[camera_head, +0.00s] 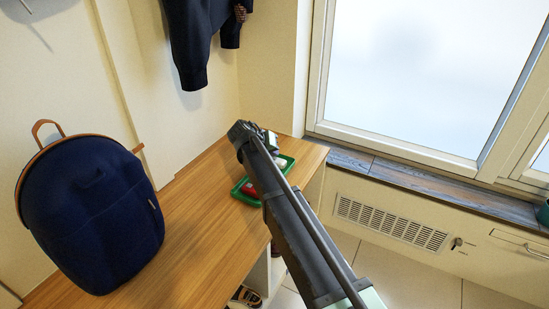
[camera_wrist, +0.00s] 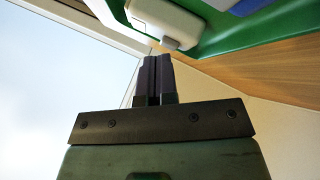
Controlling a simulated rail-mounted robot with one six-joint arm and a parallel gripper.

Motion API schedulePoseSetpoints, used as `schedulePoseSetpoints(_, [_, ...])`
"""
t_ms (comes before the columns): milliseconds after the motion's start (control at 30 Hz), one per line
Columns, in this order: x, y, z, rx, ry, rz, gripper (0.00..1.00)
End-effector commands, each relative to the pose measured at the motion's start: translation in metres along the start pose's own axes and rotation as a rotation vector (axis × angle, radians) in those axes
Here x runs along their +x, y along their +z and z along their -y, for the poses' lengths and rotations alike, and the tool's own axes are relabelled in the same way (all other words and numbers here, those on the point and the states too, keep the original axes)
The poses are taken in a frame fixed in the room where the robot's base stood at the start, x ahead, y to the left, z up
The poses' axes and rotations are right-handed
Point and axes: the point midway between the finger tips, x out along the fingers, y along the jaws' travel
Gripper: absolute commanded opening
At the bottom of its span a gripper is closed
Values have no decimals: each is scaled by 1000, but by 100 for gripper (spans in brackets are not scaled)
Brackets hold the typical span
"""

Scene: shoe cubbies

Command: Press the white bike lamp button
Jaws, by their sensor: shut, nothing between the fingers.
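The white bike lamp (camera_wrist: 165,18) shows at the top of the wrist view, in a green tray (camera_wrist: 215,45). It has a small raised part on its near edge, but I cannot tell whether that is the button. My gripper (camera_wrist: 153,60) is shut and empty, its fingertips just below the lamp in the picture; I cannot tell whether they touch it. In the head view the green tray (camera_head: 237,194) lies on the wooden bench top, partly hidden by my arm. A small white item (camera_head: 283,160), possibly the lamp, shows at its far right.
A blue backpack (camera_head: 92,218) stands on the left of the wooden bench (camera_head: 185,240). A red item (camera_head: 248,188) lies in the tray. A dark garment (camera_head: 195,45) hangs above on the wall. A window (camera_head: 410,70) and its sill are on the right. The bench between backpack and tray is clear.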

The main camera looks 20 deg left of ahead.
Motion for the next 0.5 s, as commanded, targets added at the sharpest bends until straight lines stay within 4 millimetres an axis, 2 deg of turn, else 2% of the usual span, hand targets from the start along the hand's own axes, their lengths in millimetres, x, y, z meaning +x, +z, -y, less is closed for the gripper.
schedulePoseSetpoints(300, [1,1,1,0,0,0,0])
schedulePoseSetpoints(500, [-7,-5,-5,0,0,0,0])
